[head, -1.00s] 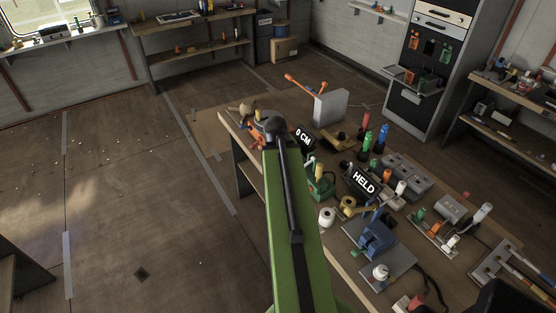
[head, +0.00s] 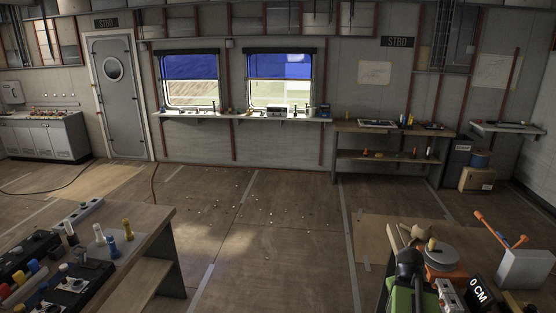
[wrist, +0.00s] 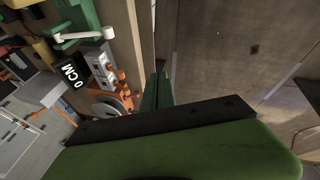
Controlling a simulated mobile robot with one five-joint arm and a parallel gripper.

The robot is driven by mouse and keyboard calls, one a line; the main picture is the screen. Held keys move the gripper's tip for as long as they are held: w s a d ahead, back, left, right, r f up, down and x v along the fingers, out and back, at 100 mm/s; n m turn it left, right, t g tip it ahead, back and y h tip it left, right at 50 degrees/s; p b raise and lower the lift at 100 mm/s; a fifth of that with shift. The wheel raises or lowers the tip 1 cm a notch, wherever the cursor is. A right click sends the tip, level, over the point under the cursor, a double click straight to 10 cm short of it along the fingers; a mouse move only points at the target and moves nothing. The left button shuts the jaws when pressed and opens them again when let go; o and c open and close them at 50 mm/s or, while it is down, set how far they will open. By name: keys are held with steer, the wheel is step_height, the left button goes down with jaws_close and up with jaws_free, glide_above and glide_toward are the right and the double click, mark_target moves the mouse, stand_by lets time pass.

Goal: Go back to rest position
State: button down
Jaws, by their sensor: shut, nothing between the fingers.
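My gripper (wrist: 159,88) shows in the wrist view as two dark green fingers closed together, with nothing between them. It points past the edge of a wooden workbench, with the brown floor beyond. In the head view my green and black arm shows at the bottom right, in front of the bench's near corner. The fingers cannot be made out there.
A workbench (head: 395,228) at lower right carries an orange tool (head: 443,262), a "0 CM" sign (head: 478,291) and a grey block (head: 525,268). Another bench (head: 150,228) stands at lower left. The floor (head: 265,235) between them is mostly clear.

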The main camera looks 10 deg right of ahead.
steer(key=w+a+f+n+y+b, duration=0.1)
steer(key=w+a+f, duration=0.1)
steer(key=w+a, duration=0.35)
steer(key=w+a+f+n+b, duration=0.1)
steer(key=w+a+f+n, duration=0.1)
steer(key=a, duration=0.7)
steer(key=s+a+f+m+g+y+b, duration=0.1)
steer(key=s+a, duration=0.1)
steer(key=a, duration=0.9)
steer(key=s+a+f+g+y+b, duration=0.1)
steer(key=s+a+f, duration=0.1)
steer(key=a, duration=1)
steer(key=shift+f+m+g+y, duration=0.15)
steer(key=shift+m+g+y, duration=0.15)
steer(key=shift+m+g, duration=0.1)
steer(key=shift+d, duration=0.2)
